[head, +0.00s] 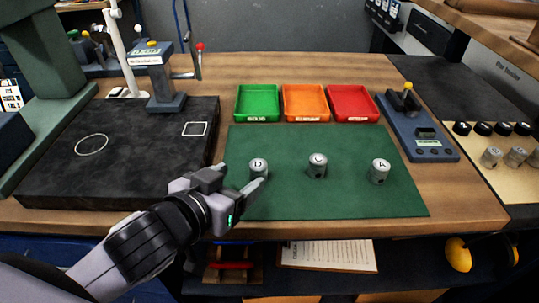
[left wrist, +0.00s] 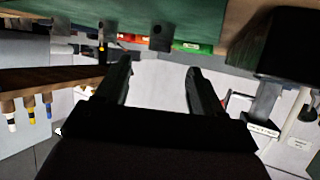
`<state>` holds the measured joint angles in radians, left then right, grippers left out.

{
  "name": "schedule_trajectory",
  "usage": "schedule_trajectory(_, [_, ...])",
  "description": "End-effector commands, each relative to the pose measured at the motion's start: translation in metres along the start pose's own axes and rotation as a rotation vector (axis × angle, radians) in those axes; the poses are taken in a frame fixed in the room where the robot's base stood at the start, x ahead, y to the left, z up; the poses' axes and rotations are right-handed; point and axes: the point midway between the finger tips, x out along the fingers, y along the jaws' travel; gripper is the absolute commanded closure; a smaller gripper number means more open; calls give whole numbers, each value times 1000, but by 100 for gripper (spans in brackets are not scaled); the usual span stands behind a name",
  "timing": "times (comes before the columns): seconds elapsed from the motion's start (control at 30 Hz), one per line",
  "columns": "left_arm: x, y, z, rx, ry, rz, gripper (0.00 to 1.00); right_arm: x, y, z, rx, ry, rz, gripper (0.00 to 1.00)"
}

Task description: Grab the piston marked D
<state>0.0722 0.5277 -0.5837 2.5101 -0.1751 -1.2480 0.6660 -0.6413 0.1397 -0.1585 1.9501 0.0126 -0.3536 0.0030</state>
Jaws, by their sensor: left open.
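The piston marked D (head: 258,168) is a small grey cylinder standing upright on the green mat (head: 330,205), left of the pistons marked C (head: 317,165) and A (head: 380,171). My left gripper (head: 243,176) is open at the mat's left edge, its fingers close to piston D. I cannot tell whether they touch it. In the left wrist view the picture is upside down; the open, empty fingers (left wrist: 158,72) point toward a grey piston (left wrist: 160,37), probably D. No letter is readable there. My right gripper is not in view.
Green (head: 257,103), orange (head: 305,103) and red (head: 353,103) trays stand behind the mat. A black plate (head: 120,155) with a stand lies left, a blue gauge device (head: 418,130) right. More cylinders (head: 492,156) stand at far right. The mat's front is clear.

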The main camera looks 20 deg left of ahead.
Motion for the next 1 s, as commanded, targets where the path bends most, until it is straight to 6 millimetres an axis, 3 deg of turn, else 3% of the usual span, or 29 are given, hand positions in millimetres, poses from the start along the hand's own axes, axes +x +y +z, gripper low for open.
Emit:
schedule_trajectory(0.27, [20,0,1,1,1,-1,32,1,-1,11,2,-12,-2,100])
schedule_trajectory(0.7, [67,0,0,1,-1,0,32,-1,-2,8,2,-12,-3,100])
schedule_trajectory(1.0, [72,0,1,0,-1,0,32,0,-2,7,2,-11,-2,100])
